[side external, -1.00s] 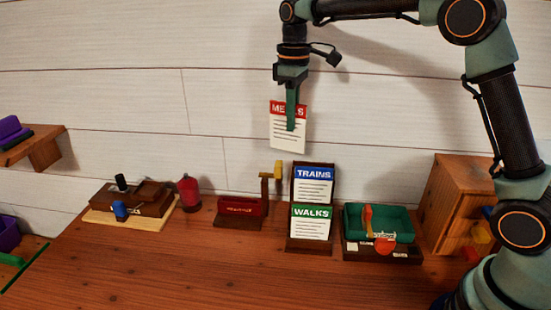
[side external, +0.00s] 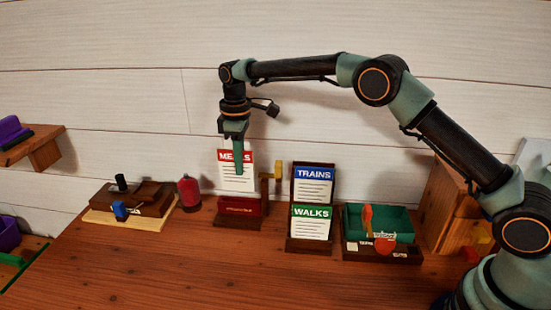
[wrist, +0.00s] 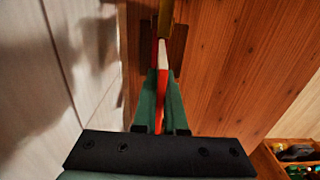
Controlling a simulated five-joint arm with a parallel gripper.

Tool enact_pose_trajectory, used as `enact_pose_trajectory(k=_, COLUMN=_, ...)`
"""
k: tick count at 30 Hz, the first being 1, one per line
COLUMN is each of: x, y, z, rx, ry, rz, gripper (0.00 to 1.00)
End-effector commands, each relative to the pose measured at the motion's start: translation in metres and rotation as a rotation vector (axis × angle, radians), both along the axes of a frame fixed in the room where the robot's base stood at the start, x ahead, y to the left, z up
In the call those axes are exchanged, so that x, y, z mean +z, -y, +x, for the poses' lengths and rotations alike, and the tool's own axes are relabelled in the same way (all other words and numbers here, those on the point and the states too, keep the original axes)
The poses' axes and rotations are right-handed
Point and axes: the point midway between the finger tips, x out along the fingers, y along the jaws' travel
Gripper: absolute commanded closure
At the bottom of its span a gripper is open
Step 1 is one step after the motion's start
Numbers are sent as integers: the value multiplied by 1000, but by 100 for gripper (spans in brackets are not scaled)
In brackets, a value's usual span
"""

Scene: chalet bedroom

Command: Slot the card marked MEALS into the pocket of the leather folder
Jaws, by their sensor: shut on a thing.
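The MEALS card (side external: 226,179), white with a red header, is upright in my gripper (side external: 238,172). My gripper is shut on its upper part, and one finger covers some of the lettering. In the wrist view the card (wrist: 161,60) shows edge-on between the fingers (wrist: 163,78). The dark red leather folder (side external: 240,206) stands on a brown base directly below the card. The card's lower edge is close to the folder's top; I cannot tell whether it is inside the pocket.
A yellow-topped post (side external: 278,169) stands just right of the folder. A rack (side external: 309,246) holds the TRAINS and WALKS cards. A green tray (side external: 400,221) is farther right. A red lantern-like object (side external: 189,194) stands left. The front tabletop is clear.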

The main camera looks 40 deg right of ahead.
Motion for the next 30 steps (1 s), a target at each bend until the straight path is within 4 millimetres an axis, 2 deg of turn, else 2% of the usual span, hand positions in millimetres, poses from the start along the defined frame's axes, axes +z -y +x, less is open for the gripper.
enact_pose_trajectory(k=13, x=-63, y=0, z=-1, rx=-1, ry=-4, rz=-1, gripper=100)
enact_pose_trajectory(k=28, x=-72, y=0, z=0, rx=-1, ry=0, rz=0, gripper=100)
enact_pose_trajectory(k=29, x=-72, y=0, z=0, rx=-1, ry=0, rz=0, gripper=79)
enact_pose_trajectory(k=30, x=-72, y=0, z=0, rx=-1, ry=0, rz=0, gripper=64)
